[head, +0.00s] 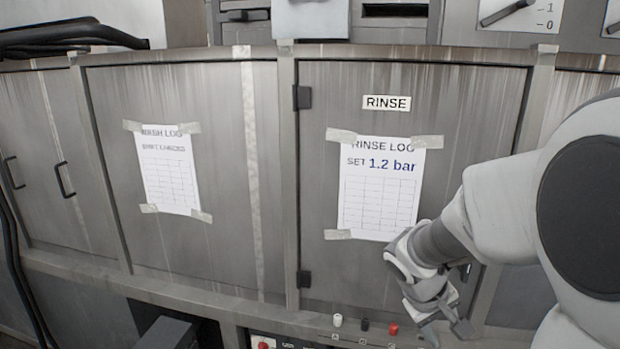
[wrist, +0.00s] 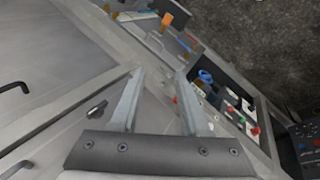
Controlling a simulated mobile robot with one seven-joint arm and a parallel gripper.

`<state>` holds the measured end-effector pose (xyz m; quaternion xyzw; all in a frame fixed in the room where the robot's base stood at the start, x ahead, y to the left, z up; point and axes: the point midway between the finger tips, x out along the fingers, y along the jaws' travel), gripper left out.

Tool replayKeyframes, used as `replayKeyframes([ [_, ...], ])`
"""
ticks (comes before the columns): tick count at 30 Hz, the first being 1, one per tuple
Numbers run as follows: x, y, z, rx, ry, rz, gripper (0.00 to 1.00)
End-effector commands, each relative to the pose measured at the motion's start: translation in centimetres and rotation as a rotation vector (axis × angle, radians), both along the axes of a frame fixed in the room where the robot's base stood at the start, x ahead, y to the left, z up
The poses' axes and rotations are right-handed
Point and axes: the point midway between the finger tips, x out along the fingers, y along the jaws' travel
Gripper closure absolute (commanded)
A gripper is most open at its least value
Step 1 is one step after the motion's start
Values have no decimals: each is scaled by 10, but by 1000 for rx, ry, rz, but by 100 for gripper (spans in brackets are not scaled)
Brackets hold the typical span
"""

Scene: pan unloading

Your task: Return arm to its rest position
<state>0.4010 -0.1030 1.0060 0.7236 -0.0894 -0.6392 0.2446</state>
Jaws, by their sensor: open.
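My gripper (head: 447,332) is at the lower right in the head view, at the end of my white arm, in front of the rinse cabinet door (head: 320,200). In the wrist view its two fingers (wrist: 158,90) stand apart with nothing between them. Past the fingertips the wrist view shows the cabinet front and a control panel. My gripper hides part of the door's lower right area in the head view.
A rinse log sheet (head: 381,190) is taped to the door under a RINSE label (head: 386,102). A wash log sheet (head: 168,170) hangs on the left panel. Small knobs, one red (head: 393,329), sit on the ledge below. A blue valve handle (wrist: 206,76) shows in the wrist view.

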Motion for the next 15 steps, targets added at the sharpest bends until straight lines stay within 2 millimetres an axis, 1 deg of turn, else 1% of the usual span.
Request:
replayKeyframes([
  [1, -9, 5, 21, 27, -31, -19, 54],
  [3, -23, 12, 40, 67, -61, -42, 54],
  [9, -62, 34, 87, 190, -150, -91, 54],
  [15, -102, 61, 125, 324, -239, -114, 54],
])
